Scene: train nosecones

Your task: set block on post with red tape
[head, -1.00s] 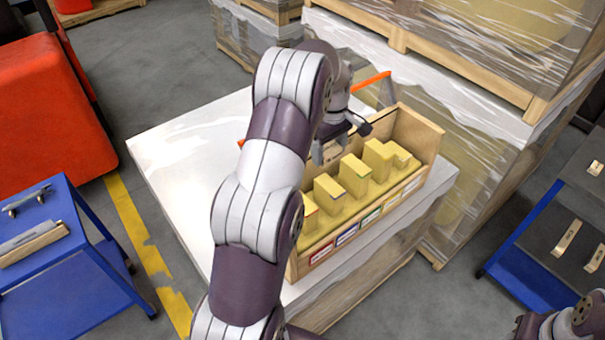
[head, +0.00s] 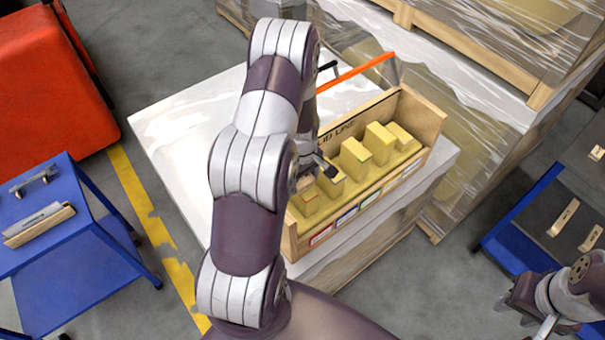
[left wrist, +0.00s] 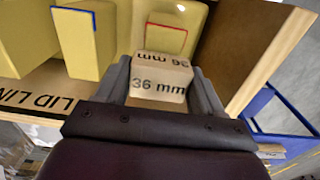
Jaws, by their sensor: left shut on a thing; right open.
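My left gripper (left wrist: 160,85) is shut on a small tan wooden block (left wrist: 158,88) marked "36 mm", held between its fingers. In the left wrist view the yellow post with red tape (left wrist: 165,40) shows just beyond the block. I cannot tell whether block and post touch. In the head view my left gripper (head: 308,178) is over the left end of the wooden crate (head: 415,165), at the yellow post (head: 309,204) nearest the red label. My arm hides part of that end. My right gripper (head: 520,295) is open and empty at the lower right, away from the crate.
Several other yellow posts stand in a row to the right, one with blue tape (left wrist: 88,42) beside the red one. The crate's tall back board and an orange bar (head: 355,74) lie close behind. A blue cart (head: 70,240) stands at left. The white tabletop (head: 180,140) is clear at left.

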